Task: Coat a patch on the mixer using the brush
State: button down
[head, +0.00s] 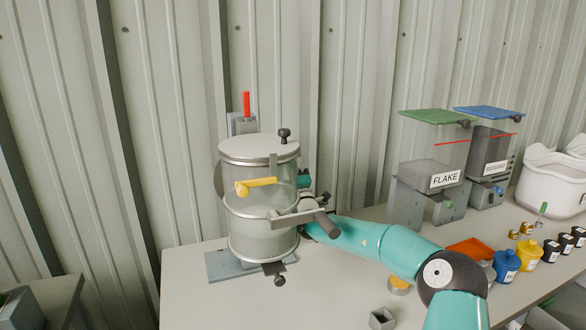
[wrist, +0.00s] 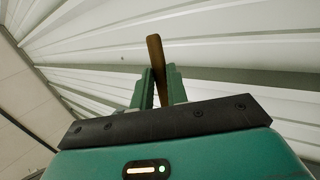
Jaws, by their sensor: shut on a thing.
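The mixer (head: 262,238) is a metal and clear drum with a round lid, standing upright at the left of the bench in the head view. A yellow bar with a round end (head: 256,184) shows across its front. My gripper (wrist: 160,74) is shut on a brown wooden handle, which I take as the brush (wrist: 155,50), in the wrist view. The bristles are not seen there. In the head view my arm reaches the mixer's right side, where a small teal part shows beside the drum. I cannot tell whether the brush touches the mixer.
Two hoppers (head: 445,178), several small jars (head: 507,266), an orange tray (head: 470,249) and a white tub (head: 553,184) occupy the right. The bench's front left is clear.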

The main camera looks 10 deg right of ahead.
jog(key=shift+w+a, duration=0.15)
jog(key=shift+w, duration=0.55)
jog(key=shift+w+a, duration=0.1)
jog(key=shift+w, duration=0.6)
jog(key=shift+s, duration=0.1)
jog(key=s, duration=0.3)
jog(key=shift+s+d, duration=0.3)
jog(key=shift+s, duration=0.1)
jog(key=w+d, duration=0.1)
jog(key=d, duration=0.5)
jog(key=shift+w, duration=0.1)
